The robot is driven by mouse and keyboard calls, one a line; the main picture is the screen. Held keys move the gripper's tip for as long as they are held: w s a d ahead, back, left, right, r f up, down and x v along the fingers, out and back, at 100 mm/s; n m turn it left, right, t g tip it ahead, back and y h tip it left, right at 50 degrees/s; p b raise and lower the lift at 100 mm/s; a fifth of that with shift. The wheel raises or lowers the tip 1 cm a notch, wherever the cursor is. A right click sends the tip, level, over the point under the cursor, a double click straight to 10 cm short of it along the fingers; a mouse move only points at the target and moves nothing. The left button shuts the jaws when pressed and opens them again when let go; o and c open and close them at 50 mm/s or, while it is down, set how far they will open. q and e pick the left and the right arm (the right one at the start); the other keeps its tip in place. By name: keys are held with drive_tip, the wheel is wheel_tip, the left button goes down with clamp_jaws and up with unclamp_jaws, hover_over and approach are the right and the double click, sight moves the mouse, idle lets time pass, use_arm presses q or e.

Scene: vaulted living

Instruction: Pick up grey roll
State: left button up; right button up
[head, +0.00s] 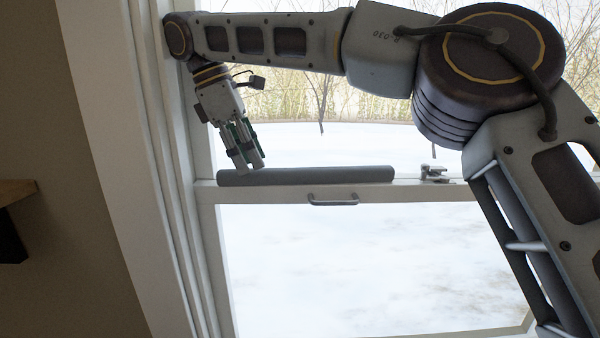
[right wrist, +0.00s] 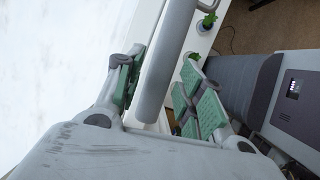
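The grey roll (head: 320,174) is a long cylinder lying level along the middle rail of the window, seen in the head view. My right gripper (head: 250,165) reaches down from above to the roll's left part. In the right wrist view the roll (right wrist: 168,62) runs between the green-padded fingers of the right gripper (right wrist: 165,95). The fingers are spread, with one on the left side of the roll and two on the right. A gap shows on the right side; contact on the left is unclear. My left gripper is not in view.
The window rail (head: 420,190) carries a handle (head: 333,199) below the roll and a latch (head: 435,173) to its right. A wooden shelf (head: 15,192) juts in at the far left. Small green plants (right wrist: 207,22) stand below in the wrist view.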

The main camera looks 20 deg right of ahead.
sight(320, 168)
drive_tip(key=shift+d+g, duration=0.3)
drive_tip(key=shift+s, duration=0.1)
drive_tip(key=shift+d, duration=0.2)
drive_tip(key=shift+s+d, duration=0.3)
drive_tip(key=shift+d, duration=1)
drive_tip(key=shift+s+d, duration=0.25)
drive_tip(key=shift+d, duration=1)
drive_tip(key=shift+s+d, duration=0.3)
drive_tip(key=shift+d, duration=1)
drive_tip(key=shift+s+d, duration=0.25)
drive_tip(key=shift+d, duration=0.75)
drive_tip(key=shift+s+d, duration=0.2)
drive_tip(key=shift+d, duration=0.8)
drive_tip(key=shift+x, duration=1.45)
